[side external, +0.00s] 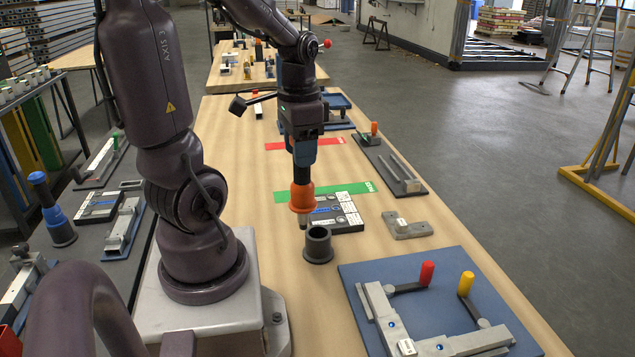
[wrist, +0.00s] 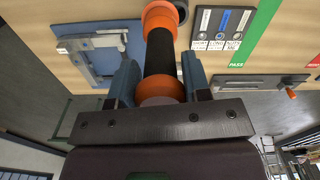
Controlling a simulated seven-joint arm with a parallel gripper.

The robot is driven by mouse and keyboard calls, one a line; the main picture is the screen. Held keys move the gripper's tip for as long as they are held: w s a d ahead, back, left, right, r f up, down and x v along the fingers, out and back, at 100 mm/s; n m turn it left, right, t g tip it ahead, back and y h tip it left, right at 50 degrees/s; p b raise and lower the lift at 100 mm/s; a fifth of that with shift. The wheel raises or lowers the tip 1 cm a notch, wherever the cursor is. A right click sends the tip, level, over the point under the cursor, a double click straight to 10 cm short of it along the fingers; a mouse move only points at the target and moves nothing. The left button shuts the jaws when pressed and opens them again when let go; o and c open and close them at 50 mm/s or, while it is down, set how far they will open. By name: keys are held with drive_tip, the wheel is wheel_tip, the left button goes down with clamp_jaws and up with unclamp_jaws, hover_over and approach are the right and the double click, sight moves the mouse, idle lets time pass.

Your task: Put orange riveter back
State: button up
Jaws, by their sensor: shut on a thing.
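The orange riveter (side external: 302,197) has an orange lower body, a black grip and a narrow metal tip pointing down. My gripper (side external: 303,152) is shut on its upper part and holds it roughly upright above the table. In the wrist view, the riveter (wrist: 161,50) runs between the two fingers of my gripper (wrist: 160,82). The dark round holder (side external: 318,246) stands on the table just below and slightly right of the riveter tip. The tip appears outside the holder. In the wrist view the holder (wrist: 181,9) is mostly hidden behind the riveter's orange end.
A labelled block (side external: 348,220) lies close behind the holder, by the green strip (side external: 290,195). A grey metal bracket (side external: 407,229) is to the right. A blue plate fixture (side external: 440,285) with red and yellow handles is at front right. Bare wood surrounds the holder's front.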

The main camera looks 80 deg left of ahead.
drive_tip(key=w+a+f, duration=0.3)
drive_tip(key=f, duration=0.6)
drive_tip(key=shift+w+a, duration=0.25)
drive_tip(key=shift+w, duration=0.15)
drive_tip(key=shift+f, duration=0.15)
drive_tip(key=shift+f, duration=0.4)
drive_tip(key=o, duration=0.9)
